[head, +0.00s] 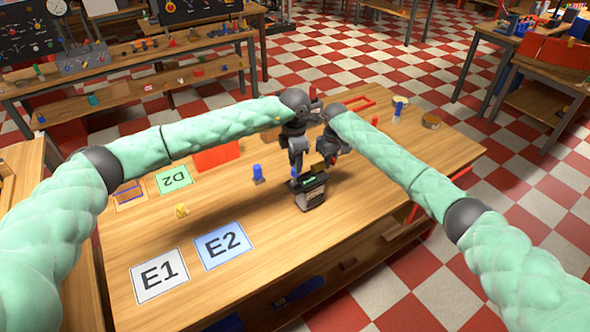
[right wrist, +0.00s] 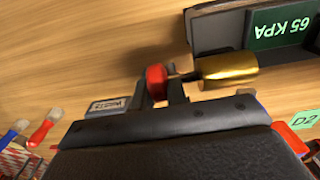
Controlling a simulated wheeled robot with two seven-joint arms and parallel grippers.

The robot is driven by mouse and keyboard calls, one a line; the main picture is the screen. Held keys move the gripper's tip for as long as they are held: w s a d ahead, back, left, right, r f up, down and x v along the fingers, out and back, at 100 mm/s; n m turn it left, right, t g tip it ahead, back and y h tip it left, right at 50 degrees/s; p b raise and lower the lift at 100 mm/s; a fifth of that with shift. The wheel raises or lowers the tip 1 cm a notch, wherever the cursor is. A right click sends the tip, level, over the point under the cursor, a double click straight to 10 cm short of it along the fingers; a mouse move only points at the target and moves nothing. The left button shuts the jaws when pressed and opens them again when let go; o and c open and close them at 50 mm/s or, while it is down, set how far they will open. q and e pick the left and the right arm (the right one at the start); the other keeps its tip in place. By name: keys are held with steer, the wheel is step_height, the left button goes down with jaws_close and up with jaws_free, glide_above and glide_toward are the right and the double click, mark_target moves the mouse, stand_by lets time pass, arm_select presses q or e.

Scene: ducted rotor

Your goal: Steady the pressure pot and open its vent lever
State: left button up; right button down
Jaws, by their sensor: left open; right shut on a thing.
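The pressure pot is a dark boxy unit (head: 310,196) on the table, below my two grippers in the head view. In the right wrist view its green display (right wrist: 284,24) reads 65 KPA. A gold cylinder (right wrist: 228,68) sticks out beside the dark body. My right gripper (right wrist: 160,86) is shut on a red knob (right wrist: 156,77), which lines up with the cylinder's end and looks like the vent lever's tip. My left gripper (head: 297,174) is open, pointing down at the pot's top. Whether it touches the pot is unclear.
A blue piece (head: 258,174) and a yellow piece (head: 181,210) stand left of the pot. Cards E1 (head: 160,290), E2 (head: 222,262) and D2 (head: 174,190) lie flat. A red frame (head: 362,102) lies behind. The table's right front is clear.

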mark_target(295, 176)
arm_select(q)
steer(key=shift+f, duration=2.25)
jaws_close()
